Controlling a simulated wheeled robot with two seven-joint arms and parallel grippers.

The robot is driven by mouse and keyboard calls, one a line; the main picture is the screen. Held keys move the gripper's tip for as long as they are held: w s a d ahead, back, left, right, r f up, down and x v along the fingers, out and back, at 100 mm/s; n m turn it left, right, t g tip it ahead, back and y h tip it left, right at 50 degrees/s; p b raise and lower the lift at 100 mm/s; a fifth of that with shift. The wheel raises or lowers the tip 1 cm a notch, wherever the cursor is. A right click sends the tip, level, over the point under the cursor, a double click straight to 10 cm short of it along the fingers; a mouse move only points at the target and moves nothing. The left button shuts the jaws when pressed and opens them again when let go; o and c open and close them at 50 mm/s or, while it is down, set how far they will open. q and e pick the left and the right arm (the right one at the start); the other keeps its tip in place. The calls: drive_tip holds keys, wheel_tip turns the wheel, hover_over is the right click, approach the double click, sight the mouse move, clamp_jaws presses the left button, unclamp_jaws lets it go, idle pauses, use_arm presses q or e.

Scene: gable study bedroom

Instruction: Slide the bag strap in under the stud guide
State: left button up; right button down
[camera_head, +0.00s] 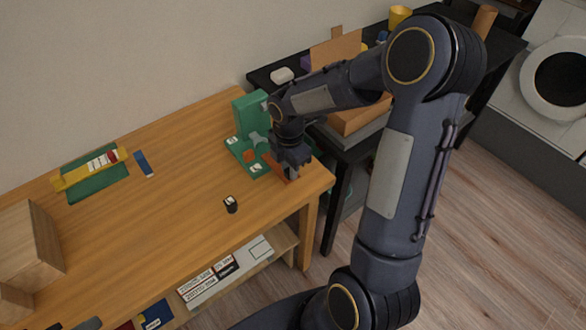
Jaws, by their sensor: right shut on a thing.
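A green fixture (251,114) with an upright block and a flat base stands at the right end of the wooden table; it looks like the stud guide's stand. A grey-green part (257,138) sits on it above a small orange patch (249,156). My right gripper (289,173) points down beside the base, at the table's right corner. It is shut on a thin orange-brown strip (271,161), which looks like the bag strap. The gripper hides much of the strip, and I cannot tell whether its end is under the guide. My left gripper is not in view.
A small black pot (231,204) stands near the table's front edge. A green mat (97,184) with a yellow bar (90,170) and a blue piece (143,164) lie left. A wooden box (28,243) stands front left. A crowded black table (346,143) adjoins on the right.

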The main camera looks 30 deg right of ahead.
drive_tip(key=shift+w+a+f, duration=0.1)
drive_tip(key=shift+w+a, duration=0.05)
drive_tip(key=shift+w, duration=1.45)
drive_tip(key=shift+w+a+p, duration=0.1)
drive_tip(key=shift+w+p, duration=0.3)
drive_tip(key=shift+w, duration=1)
drive_tip(key=shift+w+f, duration=0.1)
drive_tip(key=c, duration=1.2)
unclamp_jaws()
drive_tip(key=shift+o, duration=0.2)
drive_tip(key=s+r+m+t+p, duration=0.1)
drive_tip(key=s+r+m, duration=0.4)
drive_tip(key=r, duration=0.9)
drive_tip(key=s+a+r+m+t+y+p, duration=0.1)
drive_tip(key=s+a+m+t+y, duration=0.1)
drive_tip(key=s+m, duration=0.5)
drive_tip(key=s+a+r+m+t+y, duration=0.1)
drive_tip(key=s+a+m, duration=0.4)
drive_tip(key=s, duration=0.8)
drive_tip(key=r+m+t, duration=0.1)
drive_tip(key=m, duration=0.2)
drive_tip(key=shift+r+m+t+y+p, duration=0.15)
drive_tip(key=shift+m+t+y+p, duration=0.15)
drive_tip(key=shift+y+p, duration=0.1)
